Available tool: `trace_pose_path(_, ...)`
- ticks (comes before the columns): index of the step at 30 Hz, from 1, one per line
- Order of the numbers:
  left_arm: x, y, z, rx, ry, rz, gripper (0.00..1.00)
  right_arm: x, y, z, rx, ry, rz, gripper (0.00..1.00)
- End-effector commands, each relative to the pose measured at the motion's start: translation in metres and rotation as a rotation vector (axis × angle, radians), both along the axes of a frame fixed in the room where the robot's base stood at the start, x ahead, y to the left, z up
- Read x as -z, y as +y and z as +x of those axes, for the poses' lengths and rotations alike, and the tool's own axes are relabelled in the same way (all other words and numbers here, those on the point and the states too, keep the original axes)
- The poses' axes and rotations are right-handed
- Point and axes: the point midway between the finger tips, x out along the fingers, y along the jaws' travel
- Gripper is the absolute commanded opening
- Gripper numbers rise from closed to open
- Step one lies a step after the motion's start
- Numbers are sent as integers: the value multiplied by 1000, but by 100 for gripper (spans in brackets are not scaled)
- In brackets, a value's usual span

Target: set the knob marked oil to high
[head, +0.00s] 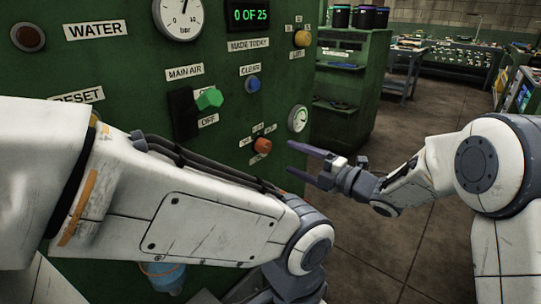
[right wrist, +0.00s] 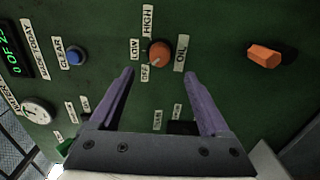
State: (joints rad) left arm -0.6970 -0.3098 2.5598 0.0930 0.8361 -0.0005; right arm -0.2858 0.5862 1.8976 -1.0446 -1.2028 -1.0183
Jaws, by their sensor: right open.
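The oil knob (head: 262,145) is a round orange-red knob on the green panel, ringed by small white labels. In the right wrist view the knob (right wrist: 159,53) sits by the labels OFF, LOW and HIGH (right wrist: 147,19), with the OIL label (right wrist: 181,53) beside it. A small pale mark on the knob seems to face OFF. My right gripper (head: 290,158) is open and empty, with purple fingers, right of the knob in the head view. In the right wrist view its fingertips (right wrist: 160,73) are apart, short of the knob. My left gripper is not visible.
A green MAIN AIR handle (head: 209,99), a blue CLEAR button (head: 253,84) and a round dial (head: 298,119) are near the knob. Another orange knob (right wrist: 264,56) shows in the right wrist view. My left arm crosses in front of the panel below. Open floor lies to the right.

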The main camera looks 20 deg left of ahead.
Motion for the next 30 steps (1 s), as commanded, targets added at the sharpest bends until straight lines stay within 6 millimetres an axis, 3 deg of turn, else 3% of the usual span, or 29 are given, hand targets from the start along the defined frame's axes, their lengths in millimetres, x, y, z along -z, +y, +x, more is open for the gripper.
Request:
trace_pose_path(6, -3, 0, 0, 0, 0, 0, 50, -1, 42, 13, -3, 2, 1, 80)
trace_pose_path(12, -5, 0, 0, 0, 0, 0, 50, 0, 70, 24, 0, 4, -1, 80)
trace_pose_path(18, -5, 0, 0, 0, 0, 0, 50, 0, 82, 29, 2, 5, 0, 80)
trace_pose_path(26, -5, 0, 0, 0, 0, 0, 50, 0, 82, 29, 2, 5, 0, 80)
trace_pose_path(30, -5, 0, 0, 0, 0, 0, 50, 0, 82, 29, 2, 4, -1, 27)
